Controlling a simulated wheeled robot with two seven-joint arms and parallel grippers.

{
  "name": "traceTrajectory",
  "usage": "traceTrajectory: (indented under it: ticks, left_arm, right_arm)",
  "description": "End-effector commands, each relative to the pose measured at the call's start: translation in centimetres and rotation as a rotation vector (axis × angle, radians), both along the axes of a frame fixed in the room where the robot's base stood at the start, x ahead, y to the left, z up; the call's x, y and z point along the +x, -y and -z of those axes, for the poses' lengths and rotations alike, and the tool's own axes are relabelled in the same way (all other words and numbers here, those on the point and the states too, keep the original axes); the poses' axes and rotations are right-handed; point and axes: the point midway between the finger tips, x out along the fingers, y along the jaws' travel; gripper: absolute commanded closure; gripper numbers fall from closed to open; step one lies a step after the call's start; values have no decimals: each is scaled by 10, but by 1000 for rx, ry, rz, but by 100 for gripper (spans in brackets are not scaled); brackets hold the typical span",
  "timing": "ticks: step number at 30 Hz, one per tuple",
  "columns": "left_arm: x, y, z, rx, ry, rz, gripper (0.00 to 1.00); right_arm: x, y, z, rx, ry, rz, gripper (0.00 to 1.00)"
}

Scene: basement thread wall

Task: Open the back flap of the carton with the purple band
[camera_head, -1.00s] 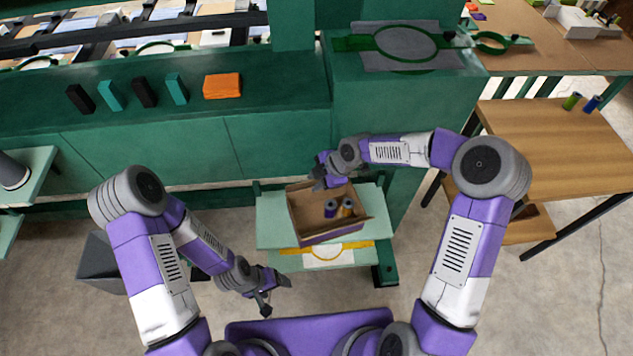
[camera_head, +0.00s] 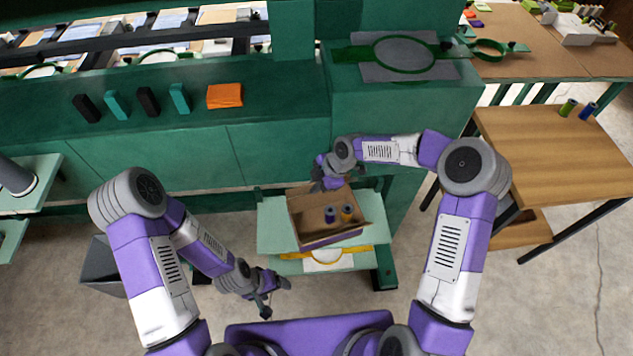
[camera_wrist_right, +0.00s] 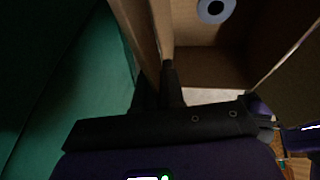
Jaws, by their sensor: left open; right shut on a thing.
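The open brown carton (camera_head: 298,220) with a purple band (camera_head: 332,236) low on its near side stands on the pale green shelf. Inside it are a purple spool (camera_head: 330,214) and an orange-brown spool (camera_head: 347,212). My right gripper (camera_head: 322,187) is at the carton's back edge. In the right wrist view, its dark fingers (camera_wrist_right: 160,85) are shut on a cardboard panel (camera_wrist_right: 155,30), which looks like the back flap; the fingers partly hide it. A spool end (camera_wrist_right: 215,9) shows beyond. My left gripper (camera_head: 268,302) is open and empty, low and left of the carton, apart from it.
The pale green shelf (camera_head: 272,222) stands against the green cabinet (camera_head: 185,158). An orange block (camera_head: 225,96) and several dark and teal blocks lie on the cabinet top. A wooden table (camera_head: 540,150) stands to the right.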

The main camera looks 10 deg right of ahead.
Motion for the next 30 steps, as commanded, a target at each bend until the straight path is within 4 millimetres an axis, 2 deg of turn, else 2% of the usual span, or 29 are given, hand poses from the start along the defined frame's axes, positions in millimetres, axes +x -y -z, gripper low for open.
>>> traceTrajectory:
  ticks: [1, 6, 18, 19, 22, 30]
  left_arm:
    - [0, 0, -12, 0, 0, 0, 27]
    - [0, 0, -22, 0, 0, 0, 27]
    - [0, 0, -22, 0, 0, 0, 27]
    - [0, 0, -22, 0, 0, 0, 27]
    - [0, 0, -22, 0, 0, 0, 27]
    - [0, 0, -22, 0, 0, 0, 27]
  right_arm:
    - [2, -1, -5, -6, -30, 0, 100]
    - [5, -2, -3, -23, -108, 0, 100]
    - [5, -1, 0, -29, -130, -1, 100]
    - [5, -1, 0, -29, -130, -1, 87]
    - [5, -1, 0, -29, -130, -1, 72]
    - [5, -1, -1, -29, -130, -1, 70]
